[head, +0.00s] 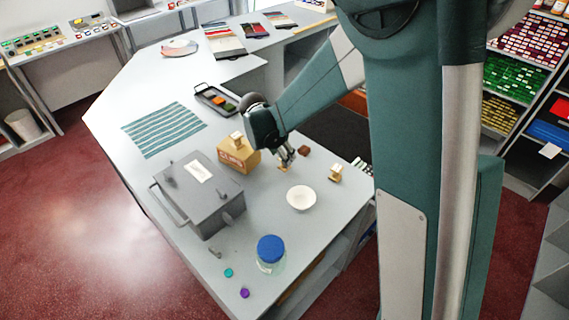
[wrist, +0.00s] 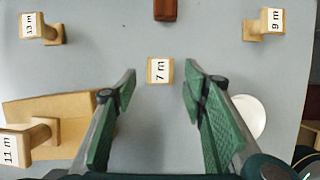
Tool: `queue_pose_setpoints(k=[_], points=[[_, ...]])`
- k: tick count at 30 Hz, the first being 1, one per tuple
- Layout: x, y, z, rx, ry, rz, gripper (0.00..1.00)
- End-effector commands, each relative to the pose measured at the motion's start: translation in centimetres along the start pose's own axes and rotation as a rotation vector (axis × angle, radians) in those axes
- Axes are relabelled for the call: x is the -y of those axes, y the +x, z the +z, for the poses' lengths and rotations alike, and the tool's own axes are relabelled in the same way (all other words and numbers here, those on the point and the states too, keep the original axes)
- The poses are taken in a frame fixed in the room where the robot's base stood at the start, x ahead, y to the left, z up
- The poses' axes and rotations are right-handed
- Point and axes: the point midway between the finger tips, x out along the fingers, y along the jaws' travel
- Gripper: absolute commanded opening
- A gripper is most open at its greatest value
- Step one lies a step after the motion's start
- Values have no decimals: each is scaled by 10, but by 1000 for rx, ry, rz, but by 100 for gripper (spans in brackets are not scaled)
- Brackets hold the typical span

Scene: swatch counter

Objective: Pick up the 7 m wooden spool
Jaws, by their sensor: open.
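The 7 m wooden spool (wrist: 159,71) stands on the counter in the middle of the wrist view, its label facing the camera. In the head view a small part of the spool (head: 282,169) shows below my gripper (head: 286,156). My gripper (wrist: 160,78) is open and empty, with one green finger on each side of the spool in the wrist picture. I see gaps between the spool and both fingers. The 9 m spool (wrist: 272,21), the 13 m spool (wrist: 32,25) and the 11 m spool (wrist: 15,147) are also in the wrist view.
The 11 m spool is on a cardboard box (head: 238,158) at left. A brown block (wrist: 165,10) lies beyond the 7 m spool. A white bowl (head: 301,198) is close by at right. A grey lidded box (head: 205,195) and a blue-lidded jar (head: 270,252) stand nearer the front.

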Motion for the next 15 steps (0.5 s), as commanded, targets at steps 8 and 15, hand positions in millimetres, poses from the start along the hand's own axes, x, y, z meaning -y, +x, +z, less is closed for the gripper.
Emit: queue_pose_setpoints(k=[8,15], points=[[0,16,2,0,1,0,43],[0,39,2,0,0,0,43]])
